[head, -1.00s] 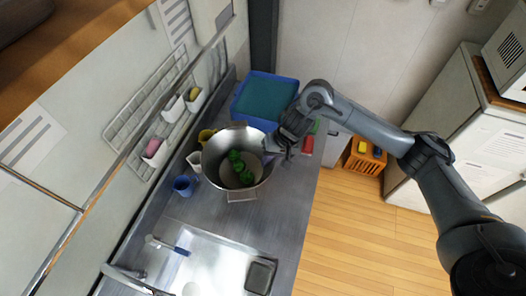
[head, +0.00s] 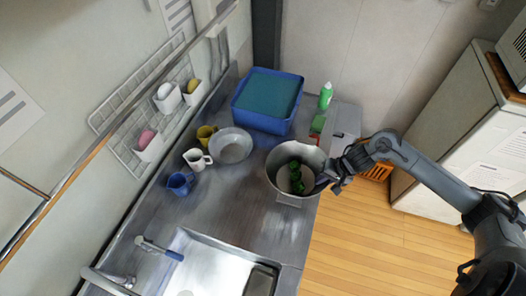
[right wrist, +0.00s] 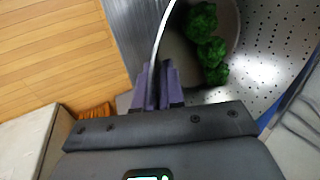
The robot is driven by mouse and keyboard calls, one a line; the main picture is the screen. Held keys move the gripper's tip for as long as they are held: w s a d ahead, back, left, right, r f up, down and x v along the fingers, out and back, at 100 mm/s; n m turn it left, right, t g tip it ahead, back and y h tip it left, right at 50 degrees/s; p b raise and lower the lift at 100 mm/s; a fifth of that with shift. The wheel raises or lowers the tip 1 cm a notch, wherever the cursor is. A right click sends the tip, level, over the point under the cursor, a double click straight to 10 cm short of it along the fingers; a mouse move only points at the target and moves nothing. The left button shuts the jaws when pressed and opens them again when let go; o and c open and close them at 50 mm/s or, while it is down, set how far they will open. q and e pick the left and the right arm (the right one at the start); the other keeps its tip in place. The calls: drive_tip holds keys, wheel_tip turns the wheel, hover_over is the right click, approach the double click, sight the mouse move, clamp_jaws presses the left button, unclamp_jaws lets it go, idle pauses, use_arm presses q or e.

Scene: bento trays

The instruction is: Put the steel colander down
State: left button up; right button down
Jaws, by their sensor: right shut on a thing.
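The steel colander (head: 279,166) is near the counter's right edge in the head view, with green broccoli (head: 297,176) inside. My right gripper (head: 337,174) is shut on the colander's right rim. The right wrist view shows the rim pinched between the fingers (right wrist: 158,88), the perforated wall (right wrist: 272,68) and several broccoli pieces (right wrist: 208,45) at the bottom. The colander looks roughly upright. I cannot tell whether its base touches the counter. My left gripper is not in view.
A steel bowl (head: 231,147), yellow mug (head: 204,134), white mug (head: 196,160) and blue mug (head: 180,183) stand left on the counter (head: 235,205). A blue bin (head: 262,122) and green bottle (head: 326,95) are behind. The sink (head: 215,262) lies in front; bare counter lies between.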

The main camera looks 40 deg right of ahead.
sight(293, 181)
drive_tip(key=shift+w+a+f+b, duration=0.5)
drive_tip(key=shift+w+a+f, duration=0.1)
drive_tip(key=shift+w+f, duration=1.15)
drive_tip(key=shift+w+a+f+b, duration=0.45)
drive_tip(key=shift+w+a+f, duration=0.1)
drive_tip(key=shift+w+f, duration=1.2)
drive_tip(key=shift+w+a+f+b, duration=0.55)
drive_tip(key=shift+w+f, duration=0.95)
drive_tip(key=shift+f, duration=1)
drive_tip(key=c, duration=1.2)
unclamp_jaws()
drive_tip(key=shift+c, duration=0.2)
